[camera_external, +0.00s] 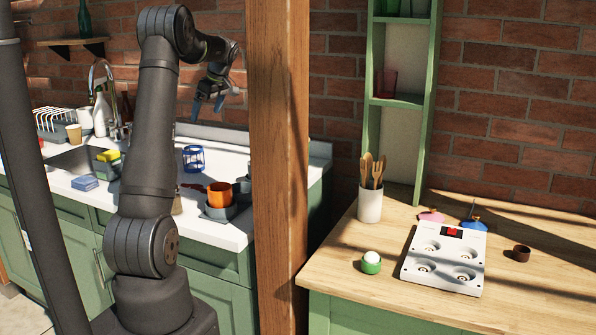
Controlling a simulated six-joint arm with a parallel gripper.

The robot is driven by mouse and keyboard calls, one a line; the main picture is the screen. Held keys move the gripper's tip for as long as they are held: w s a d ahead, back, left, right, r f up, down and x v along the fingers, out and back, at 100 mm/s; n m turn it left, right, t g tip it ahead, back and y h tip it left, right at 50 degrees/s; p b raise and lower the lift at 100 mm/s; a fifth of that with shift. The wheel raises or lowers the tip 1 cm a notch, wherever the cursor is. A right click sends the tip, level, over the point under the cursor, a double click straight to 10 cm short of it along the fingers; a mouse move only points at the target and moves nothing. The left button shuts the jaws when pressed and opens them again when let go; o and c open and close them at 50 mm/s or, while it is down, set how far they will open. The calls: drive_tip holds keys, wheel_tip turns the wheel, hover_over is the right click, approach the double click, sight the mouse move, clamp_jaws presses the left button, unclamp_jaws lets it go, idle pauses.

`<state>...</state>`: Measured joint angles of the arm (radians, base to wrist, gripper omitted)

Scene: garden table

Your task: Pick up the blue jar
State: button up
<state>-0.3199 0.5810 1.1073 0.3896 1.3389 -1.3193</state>
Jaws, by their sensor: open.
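A blue, see-through, jar-like cylinder (193,158) stands upright on the white counter (230,228), toward its back edge. It is the only thing in view shaped like a blue jar. My gripper (219,104) is high above the counter, up and to the right of the jar in the picture, and well apart from it. Its blue fingers point down, are open and hold nothing that I can see.
An orange cup (219,194) sits in a grey dish in front of the jar. A sink (75,158) and a blue box (84,183) are to the left. A wooden post (279,170) stands right of the counter.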

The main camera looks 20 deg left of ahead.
drive_tip(key=shift+c, duration=0.2)
drive_tip(key=shift+c, duration=0.9)
drive_tip(key=shift+a, duration=0.15)
drive_tip(key=n+h, duration=0.2)
drive_tip(key=h, duration=0.2)
hover_over(194, 156)
drive_tip(key=w+a, duration=0.2)
drive_tip(key=shift+h, duration=0.3)
drive_tip(key=shift+w+a+f, duration=0.1)
drive_tip(key=shift+w+f, duration=0.05)
drive_tip(key=shift+f, duration=4.15)
drive_tip(key=shift+w+a+f, duration=0.1)
drive_tip(key=shift+w+f, duration=0.05)
drive_tip(key=shift+f, duration=4.15)
drive_tip(key=shift+c, duration=0.4)
